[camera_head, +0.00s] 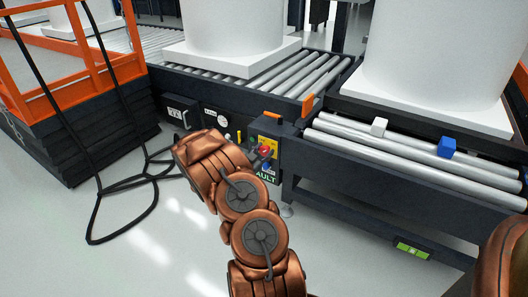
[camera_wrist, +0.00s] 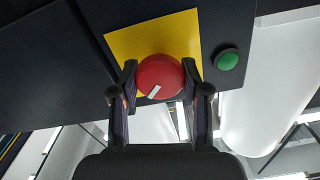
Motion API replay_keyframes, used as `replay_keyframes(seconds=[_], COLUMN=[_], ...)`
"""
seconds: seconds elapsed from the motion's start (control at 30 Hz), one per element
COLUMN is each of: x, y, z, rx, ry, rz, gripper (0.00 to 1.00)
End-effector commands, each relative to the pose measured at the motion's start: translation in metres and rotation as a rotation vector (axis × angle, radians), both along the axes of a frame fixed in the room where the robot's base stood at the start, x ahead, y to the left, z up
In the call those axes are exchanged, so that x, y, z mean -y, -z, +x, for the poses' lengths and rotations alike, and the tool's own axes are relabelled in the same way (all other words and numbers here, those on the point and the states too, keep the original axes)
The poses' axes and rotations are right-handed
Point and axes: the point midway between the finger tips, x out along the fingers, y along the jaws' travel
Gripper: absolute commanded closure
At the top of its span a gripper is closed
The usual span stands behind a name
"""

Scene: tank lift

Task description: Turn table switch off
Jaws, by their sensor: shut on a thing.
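A round red knob (camera_wrist: 160,78) with a white mark sits on a yellow plate (camera_wrist: 122,43) on a dark panel, in the middle of the wrist view. I take it to be the table switch. My gripper (camera_wrist: 159,82) is shut on the red knob, one finger at each side. In the head view the red knob (camera_head: 264,151) shows on the front of the dark roller table (camera_head: 350,178), just past the end of my arm. My gripper is mostly hidden there behind my copper arm.
A green button (camera_wrist: 227,60) sits beside the yellow plate. White cylindrical tanks stand on pallets (camera_head: 425,95) on the rollers. Left of the panel are a black box with a handle (camera_head: 181,112), an orange-railed lift (camera_head: 75,75) and loose black cables (camera_head: 97,215).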

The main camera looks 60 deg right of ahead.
Motion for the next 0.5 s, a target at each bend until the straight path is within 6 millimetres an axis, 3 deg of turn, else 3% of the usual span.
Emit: replay_keyframes(seconds=[0.2, 0.5], x=[-0.0001, -0.0006], y=[0.0001, -0.0019], z=[-0.0001, 0.0003], rx=[0.0, -0.037], ry=[0.0, 0.0], rz=[0.0, 0.0], gripper=[0.89, 0.89])
